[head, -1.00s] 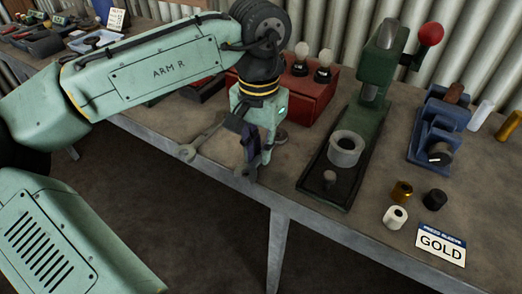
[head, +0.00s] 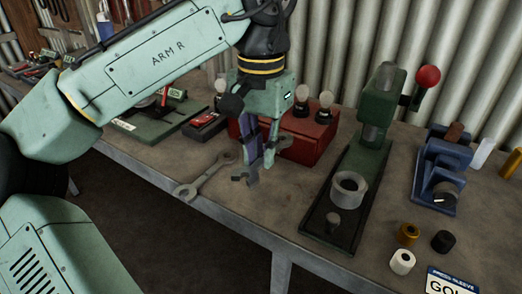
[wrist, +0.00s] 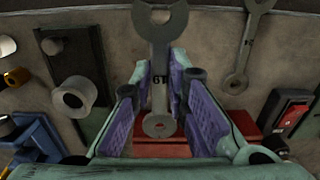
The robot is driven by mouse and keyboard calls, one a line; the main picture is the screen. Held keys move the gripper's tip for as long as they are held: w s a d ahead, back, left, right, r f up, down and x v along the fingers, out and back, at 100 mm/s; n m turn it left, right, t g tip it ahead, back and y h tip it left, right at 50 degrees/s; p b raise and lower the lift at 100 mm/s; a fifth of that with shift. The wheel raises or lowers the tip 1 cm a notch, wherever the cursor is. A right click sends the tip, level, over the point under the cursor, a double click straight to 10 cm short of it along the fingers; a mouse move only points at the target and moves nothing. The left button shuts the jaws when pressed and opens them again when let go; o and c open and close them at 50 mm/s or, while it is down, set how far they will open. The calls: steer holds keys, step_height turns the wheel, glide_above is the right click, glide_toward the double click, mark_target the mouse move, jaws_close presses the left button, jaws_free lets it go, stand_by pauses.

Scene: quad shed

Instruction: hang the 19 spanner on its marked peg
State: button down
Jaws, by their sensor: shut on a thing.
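My gripper (head: 257,165) is shut on a grey spanner (wrist: 160,75), held over the workbench near its front edge. In the wrist view the spanner lies between the purple-padded fingers, open jaw at the top and ring end at the bottom. Its dark mark, seen upside down, looks like 19. In the head view its open jaw (head: 245,177) shows below the fingers. A second grey spanner (head: 205,174) lies on the bench left of my gripper; it also shows in the wrist view (wrist: 243,45). I cannot make out the marked peg.
A red box with bulbs (head: 308,135) stands behind my gripper. A green press (head: 367,150) with a red knob is to the right. Several small sleeves (head: 403,261) and a blue fixture (head: 440,175) are farther right. A brown board with tools (head: 62,12) is at the far upper left.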

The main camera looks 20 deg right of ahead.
mark_target(261, 159)
steer(key=shift+r+p, duration=3.25)
steer(key=shift+r, duration=0.3)
steer(key=shift+f, duration=0.1)
